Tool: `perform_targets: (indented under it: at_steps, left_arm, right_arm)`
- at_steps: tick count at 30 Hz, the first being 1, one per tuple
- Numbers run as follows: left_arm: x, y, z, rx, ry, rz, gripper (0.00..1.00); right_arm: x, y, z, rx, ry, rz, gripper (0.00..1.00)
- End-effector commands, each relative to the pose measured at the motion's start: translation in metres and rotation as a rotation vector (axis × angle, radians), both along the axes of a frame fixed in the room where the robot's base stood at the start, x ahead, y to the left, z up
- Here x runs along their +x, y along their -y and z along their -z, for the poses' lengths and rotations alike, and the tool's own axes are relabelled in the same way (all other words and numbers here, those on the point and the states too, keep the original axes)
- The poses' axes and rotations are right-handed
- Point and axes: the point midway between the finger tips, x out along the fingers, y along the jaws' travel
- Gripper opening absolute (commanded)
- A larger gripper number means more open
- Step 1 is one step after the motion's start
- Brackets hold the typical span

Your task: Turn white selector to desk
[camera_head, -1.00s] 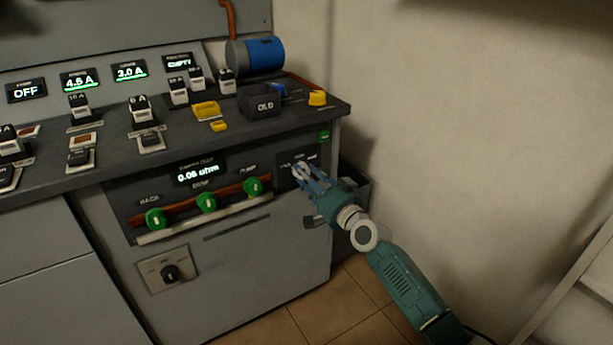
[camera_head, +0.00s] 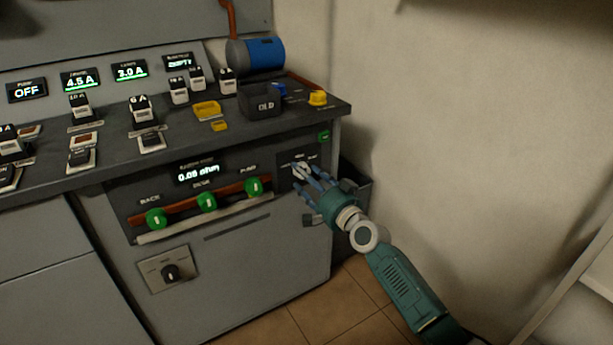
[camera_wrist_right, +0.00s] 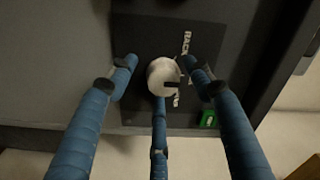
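The white selector (camera_head: 299,171) is a round knob on a dark label plate at the right end of the cabinet front. In the right wrist view, the white selector (camera_wrist_right: 163,76) has a dark mark on its lower right side. A label reading RACK is beside it; another label is partly hidden behind the knob. My right gripper (camera_head: 309,181) is in front of the knob. In the right wrist view, its blue fingers (camera_wrist_right: 160,90) are spread around the knob, with gaps at the two side fingers. Contact of the lower finger is unclear. My left gripper is out of view.
Three green knobs (camera_head: 206,202) sit along a brown bar left of the plate. A black selector (camera_head: 171,272) is lower on the cabinet. The wall is close on the right.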

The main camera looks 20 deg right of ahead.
Motion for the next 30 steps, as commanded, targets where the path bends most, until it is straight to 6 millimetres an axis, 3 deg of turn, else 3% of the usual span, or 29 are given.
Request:
perform_targets:
  at_steps: [10,24,30]
  left_arm:
    - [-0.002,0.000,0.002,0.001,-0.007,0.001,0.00]
    - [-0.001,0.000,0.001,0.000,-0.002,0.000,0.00]
    - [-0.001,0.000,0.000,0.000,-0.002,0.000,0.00]
  right_arm:
    - [-0.009,0.003,-0.001,0.001,0.003,0.001,0.51]
    - [-0.098,0.021,0.001,-0.003,0.002,0.002,0.51]
    - [-0.115,0.024,0.001,-0.001,0.002,0.001,0.51]
